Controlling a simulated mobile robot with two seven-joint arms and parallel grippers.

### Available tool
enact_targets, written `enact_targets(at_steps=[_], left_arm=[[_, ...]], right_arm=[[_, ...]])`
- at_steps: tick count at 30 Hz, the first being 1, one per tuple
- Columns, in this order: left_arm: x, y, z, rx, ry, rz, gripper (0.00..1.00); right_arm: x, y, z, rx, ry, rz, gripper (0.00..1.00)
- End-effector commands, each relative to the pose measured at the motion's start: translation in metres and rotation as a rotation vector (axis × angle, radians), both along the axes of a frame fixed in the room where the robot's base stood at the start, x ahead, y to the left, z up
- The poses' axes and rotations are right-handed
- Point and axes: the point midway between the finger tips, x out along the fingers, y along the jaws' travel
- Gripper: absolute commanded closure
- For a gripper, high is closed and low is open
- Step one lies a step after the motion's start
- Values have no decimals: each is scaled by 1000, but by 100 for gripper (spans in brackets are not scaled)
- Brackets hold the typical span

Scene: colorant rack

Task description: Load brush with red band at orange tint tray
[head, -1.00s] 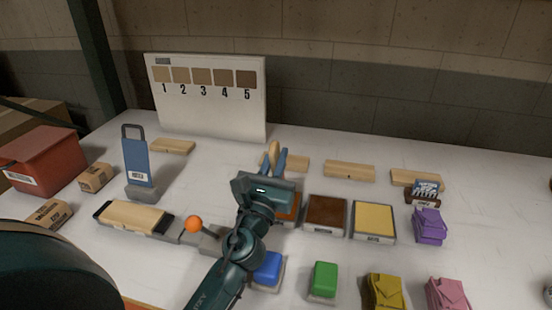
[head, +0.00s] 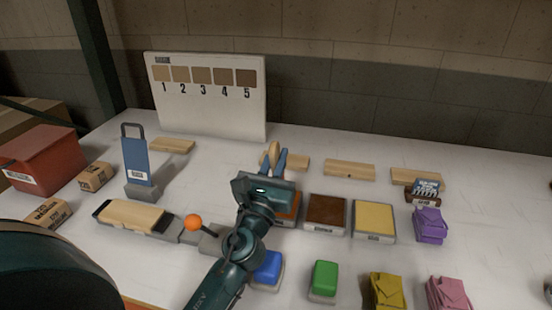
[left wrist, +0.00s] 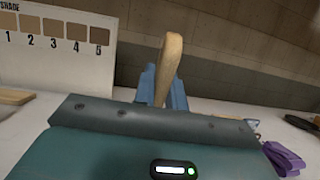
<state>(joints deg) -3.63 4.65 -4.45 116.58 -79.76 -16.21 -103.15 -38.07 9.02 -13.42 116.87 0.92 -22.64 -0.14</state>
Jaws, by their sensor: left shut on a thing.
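My left gripper (head: 272,162) is shut on the brush, whose pale wooden handle (head: 274,153) stands up between the blue fingers. The handle also shows upright in the left wrist view (left wrist: 168,62), between the fingers (left wrist: 163,92). The brush's bristles and any red band are hidden behind my gripper body. The orange tint tray (head: 293,207) is mostly hidden behind my left wrist, with only its right part in view. The gripper is over or just behind that tray; whether the brush touches it cannot be seen. My right gripper is not in view.
A brown tray (head: 326,213) and a yellow tray (head: 374,220) stand right of the orange one. Blue (head: 267,268) and green (head: 324,279) blocks are in front. A numbered shade board (head: 207,98) stands behind. A lever with an orange knob (head: 194,222) is at left.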

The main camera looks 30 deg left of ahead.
Motion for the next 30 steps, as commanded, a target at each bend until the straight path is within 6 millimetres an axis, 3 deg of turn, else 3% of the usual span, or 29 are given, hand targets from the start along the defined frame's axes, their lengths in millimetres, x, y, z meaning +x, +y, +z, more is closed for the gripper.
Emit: enact_targets(at_steps=[30], left_arm=[[0, 0, -9, 1, 2, 0, 100]], right_arm=[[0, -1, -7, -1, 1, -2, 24]])
